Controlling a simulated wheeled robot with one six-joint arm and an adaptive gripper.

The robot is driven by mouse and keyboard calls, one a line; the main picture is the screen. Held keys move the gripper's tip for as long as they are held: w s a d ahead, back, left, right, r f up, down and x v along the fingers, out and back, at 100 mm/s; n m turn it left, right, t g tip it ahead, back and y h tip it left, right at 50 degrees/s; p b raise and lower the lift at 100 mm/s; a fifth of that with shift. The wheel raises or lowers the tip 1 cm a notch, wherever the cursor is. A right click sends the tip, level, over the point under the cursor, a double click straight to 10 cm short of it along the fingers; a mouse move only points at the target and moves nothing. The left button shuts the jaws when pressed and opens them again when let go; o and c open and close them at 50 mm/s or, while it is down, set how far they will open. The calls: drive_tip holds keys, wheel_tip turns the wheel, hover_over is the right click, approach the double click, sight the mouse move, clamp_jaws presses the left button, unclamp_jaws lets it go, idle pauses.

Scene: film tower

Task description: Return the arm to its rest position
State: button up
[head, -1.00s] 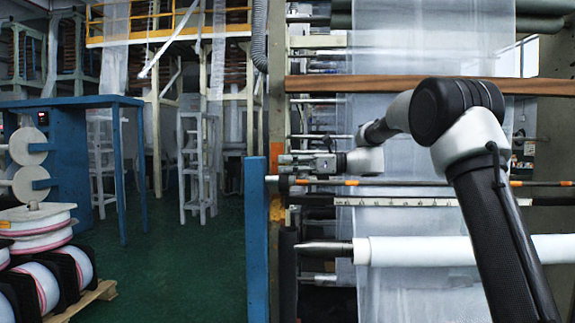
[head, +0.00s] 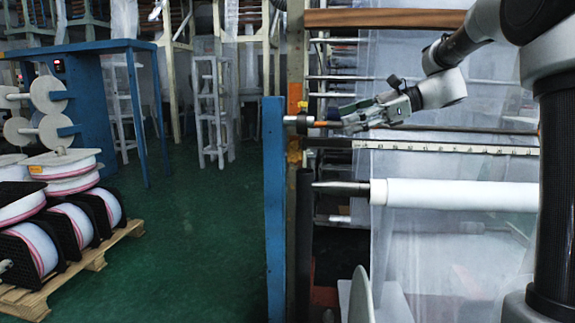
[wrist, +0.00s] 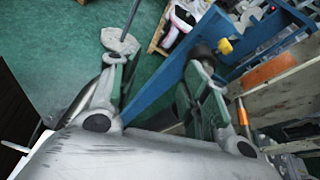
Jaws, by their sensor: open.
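My gripper (head: 346,116) is at the end of my arm, in front of the film machine and just right of the blue post. Its fingers point left in the head view. In the wrist view my gripper (wrist: 162,46) shows its two fingers spread apart with nothing between them. Green floor and the blue post (wrist: 168,90) show beyond the gap. My arm is bent, with its forearm raised at the upper right of the head view.
A white film roll (head: 455,194) on a shaft lies below my gripper. A measuring strip (head: 450,148) and bars cross behind it. The blue post (head: 274,200) stands left. A pallet (head: 100,258) with spools is at far left. Green floor (head: 190,240) between is clear.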

drive_tip(key=s+d+f+n+h, duration=0.4)
drive_tip(key=s+d+f+n, duration=0.1)
drive_tip(key=s, duration=0.5)
drive_tip(key=s+d+f+n+t+h, duration=0.1)
drive_tip(key=s+d+f+n+h, duration=0.4)
drive_tip(key=s, duration=0.6)
drive_tip(key=s+d+f+n+h, duration=0.4)
drive_tip(key=s+d+f+n, duration=0.1)
drive_tip(key=s, duration=0.5)
drive_tip(key=shift+s+d+n+h, duration=0.15)
drive_tip(key=shift+d+n+h, duration=0.15)
drive_tip(key=shift+d+n, duration=0.65)
